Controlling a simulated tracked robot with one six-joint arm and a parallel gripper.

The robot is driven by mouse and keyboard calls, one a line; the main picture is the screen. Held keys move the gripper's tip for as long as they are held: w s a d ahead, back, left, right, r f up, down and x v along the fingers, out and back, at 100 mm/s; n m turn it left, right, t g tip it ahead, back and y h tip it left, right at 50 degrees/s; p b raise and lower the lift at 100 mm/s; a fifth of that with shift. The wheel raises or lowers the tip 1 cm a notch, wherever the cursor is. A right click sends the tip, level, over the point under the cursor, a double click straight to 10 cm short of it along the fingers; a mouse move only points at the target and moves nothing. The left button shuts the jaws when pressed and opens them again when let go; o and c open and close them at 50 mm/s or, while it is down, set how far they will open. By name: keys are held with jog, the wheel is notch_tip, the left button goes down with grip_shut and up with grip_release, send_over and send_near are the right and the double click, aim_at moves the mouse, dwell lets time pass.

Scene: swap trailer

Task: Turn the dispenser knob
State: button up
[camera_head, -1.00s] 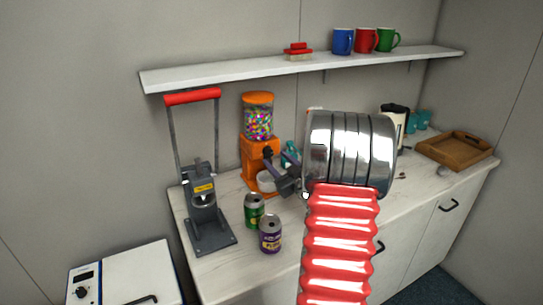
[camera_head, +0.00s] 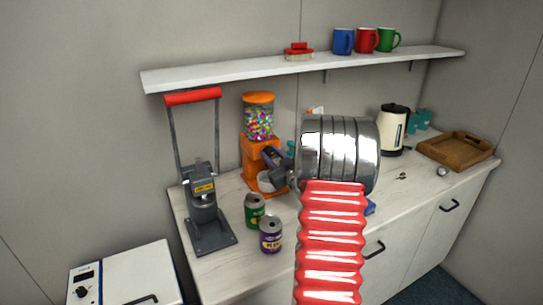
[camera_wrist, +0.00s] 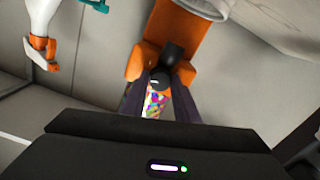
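The orange dispenser (camera_head: 256,153) stands on the counter against the back wall, with a clear globe of coloured candy on top. My gripper (camera_head: 268,162) is in front of its body in the head view. In the wrist view, the dispenser (camera_wrist: 186,33) is at the top and its black knob (camera_wrist: 172,53) shows at the fingertips. My gripper (camera_wrist: 160,80) has its two dark fingers apart, with candy colours visible between them. The fingertips are at the knob, but I cannot tell whether they touch it. The head view hides the knob behind my gripper.
A grey press with a red handle (camera_head: 205,200) stands left of the dispenser. A green can (camera_head: 254,211) and a purple can (camera_head: 270,235) stand in front. A kettle (camera_head: 392,132) and wooden tray (camera_head: 455,150) are to the right. A shelf (camera_head: 230,74) runs above.

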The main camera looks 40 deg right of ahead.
jog(key=c, duration=0.5)
jog(key=shift+m, duration=0.3)
jog(key=m, duration=0.4)
jog(key=shift+d+f+m, duration=0.1)
jog(key=shift+m, duration=2.1)
jog(key=shift+s, duration=0.1)
jog(key=o, duration=1)
jog(key=shift+o, duration=0.2)
